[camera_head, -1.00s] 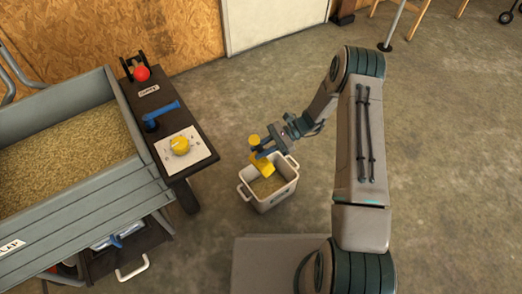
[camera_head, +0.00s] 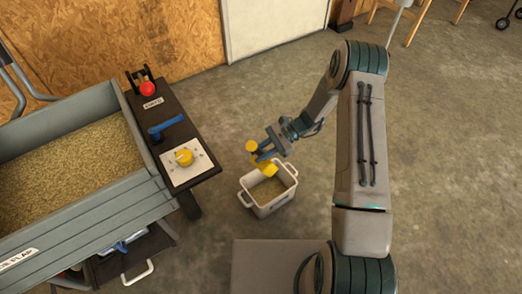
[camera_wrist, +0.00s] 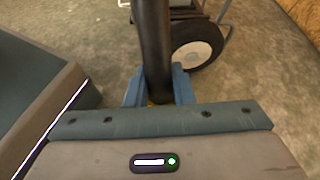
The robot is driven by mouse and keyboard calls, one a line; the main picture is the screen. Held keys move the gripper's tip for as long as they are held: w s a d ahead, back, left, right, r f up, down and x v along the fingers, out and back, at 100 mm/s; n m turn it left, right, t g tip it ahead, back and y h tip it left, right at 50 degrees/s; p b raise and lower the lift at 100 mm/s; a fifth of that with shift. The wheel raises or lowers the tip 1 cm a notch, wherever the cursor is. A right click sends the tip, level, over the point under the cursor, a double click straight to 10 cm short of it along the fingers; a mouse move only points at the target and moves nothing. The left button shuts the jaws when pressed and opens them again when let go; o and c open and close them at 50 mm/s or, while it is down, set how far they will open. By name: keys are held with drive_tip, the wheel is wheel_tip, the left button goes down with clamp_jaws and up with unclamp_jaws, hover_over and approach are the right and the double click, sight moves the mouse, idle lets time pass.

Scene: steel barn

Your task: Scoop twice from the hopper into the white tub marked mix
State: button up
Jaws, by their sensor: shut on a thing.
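My gripper (camera_head: 270,151) is shut on the yellow scoop (camera_head: 266,169), just above the white tub (camera_head: 268,207). The scoop's yellow bowl hangs tilted down over the tub's far rim; I cannot tell whether it holds grain. In the wrist view a dark bar (camera_wrist: 155,45) stands between my blue fingers, with a bit of yellow at its base. The tub stands on the floor with tan grain inside; no marking on it is readable. The grey hopper (camera_head: 90,210) at the left holds a broad bed of grain (camera_head: 70,165).
A wheel (camera_wrist: 196,45) shows in the wrist view.

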drive_tip(key=shift+r+t+h+p, duration=0.65)
drive_tip(key=shift+t+h+p, duration=0.05)
drive_tip(key=shift+h+p, duration=0.3)
drive_tip(key=shift+r+n+t+h+p, duration=0.1)
drive_tip(key=shift+n+t+h+p, duration=0.3)
drive_tip(key=shift+h, duration=0.3)
drive_tip(key=t+h, duration=0.2)
drive_tip(key=h, duration=0.1)
drive_tip(key=shift+r+n+t+b, duration=0.3)
drive_tip(key=shift+r+t+b, duration=0.05)
drive_tip(key=shift+r+t, duration=0.05)
drive_tip(key=shift+r+h, duration=0.1)
drive_tip(key=shift+h, duration=0.3)
drive_tip(key=shift+w, duration=0.1)
